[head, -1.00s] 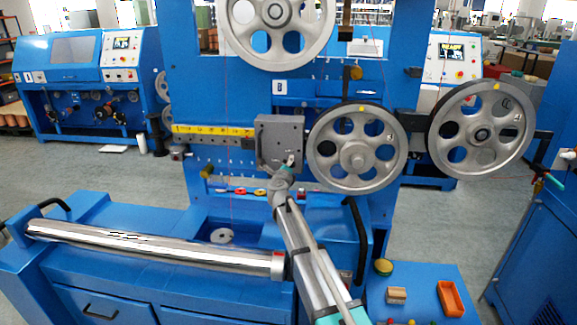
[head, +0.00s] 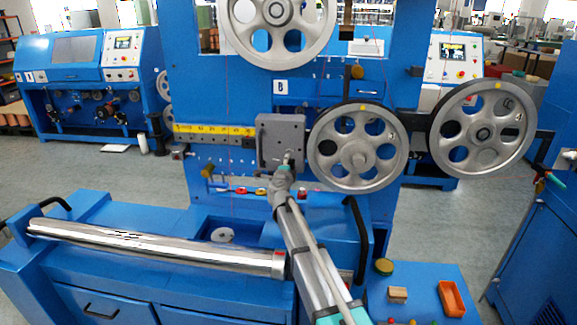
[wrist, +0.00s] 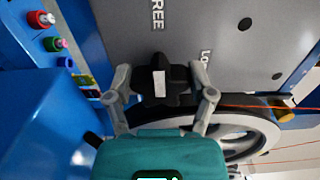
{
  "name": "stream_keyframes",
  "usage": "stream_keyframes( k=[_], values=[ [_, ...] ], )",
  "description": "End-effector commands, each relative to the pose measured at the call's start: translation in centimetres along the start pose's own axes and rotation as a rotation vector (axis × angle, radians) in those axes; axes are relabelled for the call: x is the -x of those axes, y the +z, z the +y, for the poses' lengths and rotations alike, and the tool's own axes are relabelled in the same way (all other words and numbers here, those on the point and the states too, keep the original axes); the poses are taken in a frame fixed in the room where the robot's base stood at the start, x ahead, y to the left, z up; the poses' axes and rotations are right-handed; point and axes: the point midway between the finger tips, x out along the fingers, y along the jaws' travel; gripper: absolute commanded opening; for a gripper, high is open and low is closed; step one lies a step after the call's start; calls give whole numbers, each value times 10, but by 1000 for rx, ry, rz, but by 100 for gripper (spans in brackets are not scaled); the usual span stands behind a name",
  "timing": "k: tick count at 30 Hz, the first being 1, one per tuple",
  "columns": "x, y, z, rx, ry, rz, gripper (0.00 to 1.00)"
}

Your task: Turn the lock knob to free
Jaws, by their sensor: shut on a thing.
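The lock knob (wrist: 176,84) is a black lobed knob with a white mark, in the wrist view. It sits on a grey plate (wrist: 120,25) lettered "FREE" (wrist: 158,14) and, partly cut off, "LO" (wrist: 206,57). The white mark points up the picture, roughly toward "FREE". My gripper (wrist: 160,80) is shut on the knob, one grey finger on each side. In the head view my gripper (head: 287,162) is at the lower part of the grey block (head: 280,135); the knob there is hidden or too small to make out.
A spoked wheel (head: 357,160) is close to the right of the block. A yellow scale (head: 214,130) runs to its left. Red and green buttons (wrist: 48,32) are near the gripper's left. A shiny roller (head: 150,245) lies in front.

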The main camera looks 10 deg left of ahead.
Motion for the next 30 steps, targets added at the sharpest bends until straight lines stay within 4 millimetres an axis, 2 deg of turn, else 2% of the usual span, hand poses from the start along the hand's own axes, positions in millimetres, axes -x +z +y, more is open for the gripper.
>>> stream_keyframes(
  k=[7, 8, 12, 25, 30],
  values=[
    [0, 0, 0, 3, 0, 1, 23],
    [0, 0, 0, 3, 0, 1, 72],
    [0, 0, 0, 2, 0, 1, 98],
    [0, 0, 0, 0, 0, 1, 100],
    [6, -1, 0, 0, 0, 0, 100]
  ],
)
